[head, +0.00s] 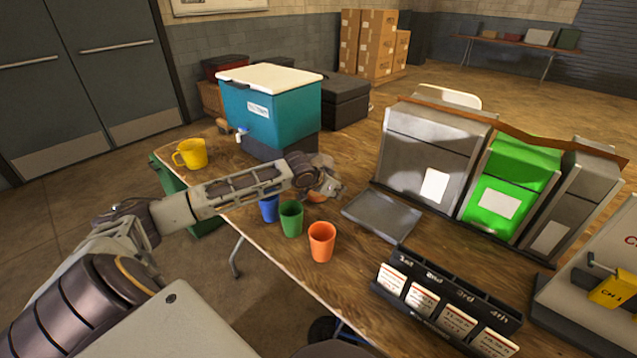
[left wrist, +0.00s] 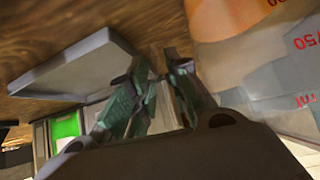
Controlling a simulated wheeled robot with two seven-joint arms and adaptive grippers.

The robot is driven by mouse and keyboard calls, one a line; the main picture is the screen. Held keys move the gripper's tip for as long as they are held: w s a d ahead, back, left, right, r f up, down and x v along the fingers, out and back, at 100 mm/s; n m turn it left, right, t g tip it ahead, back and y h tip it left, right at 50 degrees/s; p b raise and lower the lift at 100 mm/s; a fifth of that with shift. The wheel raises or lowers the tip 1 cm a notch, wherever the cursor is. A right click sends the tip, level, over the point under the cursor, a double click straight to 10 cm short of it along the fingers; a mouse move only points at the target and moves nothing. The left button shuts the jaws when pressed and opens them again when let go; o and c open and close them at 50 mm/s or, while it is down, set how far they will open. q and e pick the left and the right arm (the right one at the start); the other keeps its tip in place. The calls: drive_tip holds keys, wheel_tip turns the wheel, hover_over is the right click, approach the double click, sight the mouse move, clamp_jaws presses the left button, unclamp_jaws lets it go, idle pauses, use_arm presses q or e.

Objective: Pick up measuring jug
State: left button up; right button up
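The measuring jug is clear, with red marks reading "50" and "ml". It fills the upper right of the left wrist view (left wrist: 262,62), very close to the camera. In the head view a faint clear shape shows at my left gripper (head: 326,184), but the hand hides most of it. In the left wrist view my left gripper (left wrist: 160,72) has its two fingers apart with a gap between the tips. The jug appears beside the fingers, not between them. I cannot tell whether it touches the hand. My right gripper is not in view.
Blue (head: 269,208), green (head: 291,218) and orange (head: 321,242) cups stand close below the left hand. A grey tray (head: 382,215) lies to the right. A teal cooler (head: 270,110) stands behind, and a yellow mug (head: 191,153) at the left. Dispensers (head: 430,160) line the right side.

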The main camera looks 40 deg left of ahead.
use_arm(q)
drive_tip(key=shift+w, duration=0.1)
idle(0.4)
clamp_jaws()
